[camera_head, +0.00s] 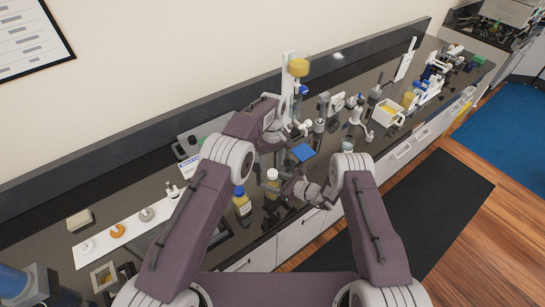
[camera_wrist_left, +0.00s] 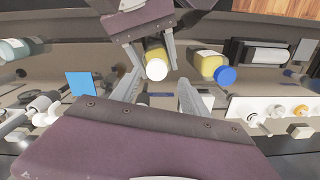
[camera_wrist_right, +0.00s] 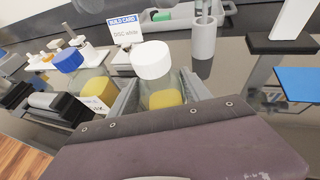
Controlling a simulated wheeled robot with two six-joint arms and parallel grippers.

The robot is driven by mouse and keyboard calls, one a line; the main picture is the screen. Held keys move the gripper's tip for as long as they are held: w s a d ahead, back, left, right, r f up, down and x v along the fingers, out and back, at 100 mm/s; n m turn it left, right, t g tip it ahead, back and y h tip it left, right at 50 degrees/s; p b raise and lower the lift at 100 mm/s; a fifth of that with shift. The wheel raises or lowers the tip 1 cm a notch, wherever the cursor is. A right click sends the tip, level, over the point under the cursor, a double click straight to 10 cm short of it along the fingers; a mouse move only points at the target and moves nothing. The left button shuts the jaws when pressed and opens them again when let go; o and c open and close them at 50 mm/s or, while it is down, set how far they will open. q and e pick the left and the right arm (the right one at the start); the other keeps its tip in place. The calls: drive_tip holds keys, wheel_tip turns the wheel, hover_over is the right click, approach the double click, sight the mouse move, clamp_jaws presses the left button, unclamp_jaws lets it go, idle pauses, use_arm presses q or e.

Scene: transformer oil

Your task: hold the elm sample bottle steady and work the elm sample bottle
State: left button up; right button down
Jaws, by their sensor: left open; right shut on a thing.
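A clear bottle with a white cap (camera_head: 272,174) and yellow oil stands upright near the bench's front edge. In the right wrist view its cap (camera_wrist_right: 151,60) is on and the oil (camera_wrist_right: 162,98) shows below. My right gripper (camera_head: 279,189) is shut around this bottle's body from the side. My left gripper (camera_wrist_left: 160,92) is open and empty above the bottle, its fingers apart on either side of the cap in the left wrist view. A second bottle with a blue cap (camera_head: 240,191) stands close by, to the left. No readable label shows which is the elm bottle.
A build card (camera_wrist_right: 124,30) stands behind the bottles. A blue square pad (camera_head: 303,152) lies to the right. A white strip (camera_head: 128,230) with several knobs lies at left. Glassware and stands crowd the bench's right side.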

sight(272, 172)
use_arm(q)
drive_tip(key=n, duration=0.6)
drive_tip(key=shift+r+n, duration=0.25)
drive_tip(key=shift+n, duration=0.15)
drive_tip(key=n, duration=0.3)
drive_tip(key=shift+r, duration=0.15)
drive_tip(key=n, duration=0.5)
drive_tip(key=shift+w+r+n, duration=0.1)
drive_tip(key=shift+r+n, duration=0.2)
drive_tip(key=shift+n, duration=0.1)
drive_tip(key=shift+w+d+r, duration=0.1)
drive_tip(key=shift+w+r, duration=0.05)
drive_tip(key=shift+r, duration=0.25)
wheel_tip(272, 172, down, 8)
drive_tip(key=shift+f, duration=0.1)
